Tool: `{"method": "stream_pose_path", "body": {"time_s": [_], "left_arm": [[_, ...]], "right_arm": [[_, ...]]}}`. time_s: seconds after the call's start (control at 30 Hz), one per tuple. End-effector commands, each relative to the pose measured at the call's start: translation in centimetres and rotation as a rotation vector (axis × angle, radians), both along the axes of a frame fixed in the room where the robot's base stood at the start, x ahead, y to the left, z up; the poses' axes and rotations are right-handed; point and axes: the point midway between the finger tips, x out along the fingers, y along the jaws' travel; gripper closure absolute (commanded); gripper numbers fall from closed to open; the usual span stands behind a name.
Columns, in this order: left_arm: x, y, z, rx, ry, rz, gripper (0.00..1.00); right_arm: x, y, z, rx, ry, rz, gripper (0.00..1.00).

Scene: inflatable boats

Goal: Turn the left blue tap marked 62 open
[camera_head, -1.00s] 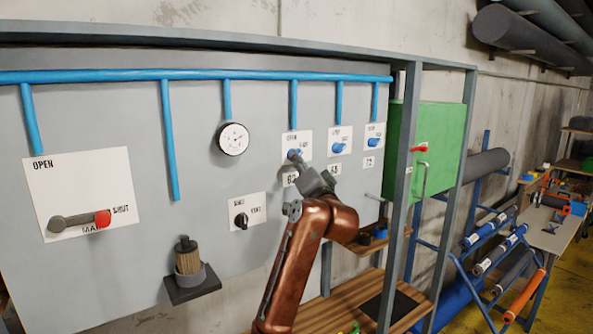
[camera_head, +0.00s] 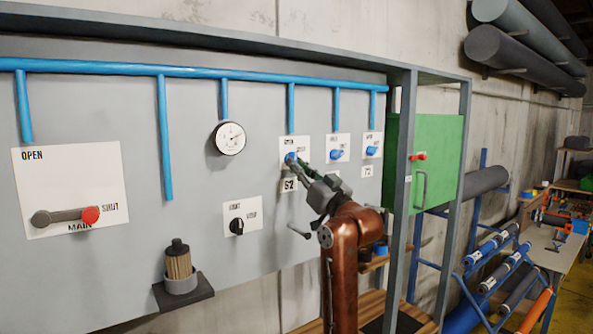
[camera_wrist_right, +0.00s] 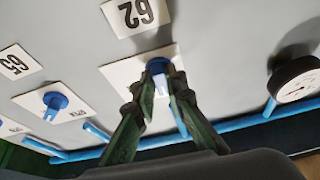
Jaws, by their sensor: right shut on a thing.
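The left blue tap (camera_head: 290,157) sits on a white plate on the grey panel, above the label 62 (camera_head: 289,185). In the right wrist view the same tap (camera_wrist_right: 158,65) shows upside down beside its label 62 (camera_wrist_right: 135,14). My right gripper (camera_head: 296,162) reaches up to it from the lower right. Its two dark green fingers (camera_wrist_right: 160,88) are shut on the tap's handle. The fingers partly hide the handle, so its exact angle is hard to tell. My left gripper is not in view.
Two more blue taps (camera_head: 337,154) (camera_head: 372,151) stand close to the right. A gauge (camera_head: 229,138) and a black knob (camera_head: 237,226) are to the left. A grey frame post (camera_head: 402,190) and a green box (camera_head: 436,160) bound the right side.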

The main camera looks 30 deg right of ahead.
Motion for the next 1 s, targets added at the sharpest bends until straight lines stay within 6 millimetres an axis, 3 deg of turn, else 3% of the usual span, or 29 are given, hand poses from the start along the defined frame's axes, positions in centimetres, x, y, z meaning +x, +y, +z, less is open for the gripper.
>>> {"method": "stream_pose_path", "body": {"time_s": [0.63, 0.67, 0.7, 0.9, 1.0], "left_arm": [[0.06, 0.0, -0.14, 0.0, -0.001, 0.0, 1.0], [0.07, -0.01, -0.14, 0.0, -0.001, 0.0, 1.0], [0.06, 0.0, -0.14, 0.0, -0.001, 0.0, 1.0], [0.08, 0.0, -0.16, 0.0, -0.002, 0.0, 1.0], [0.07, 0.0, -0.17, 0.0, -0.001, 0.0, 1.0]], "right_arm": [[-0.43, -0.23, 0.69, -0.056, -0.02, -0.005, 1.0], [-0.44, -0.23, 0.69, -0.056, -0.02, -0.005, 0.88], [-0.44, -0.23, 0.69, -0.055, -0.02, -0.004, 0.85], [-0.24, -0.14, 0.41, -0.055, -0.013, -0.002, 0.71], [-0.17, -0.1, 0.31, -0.055, -0.011, -0.001, 0.71]]}}
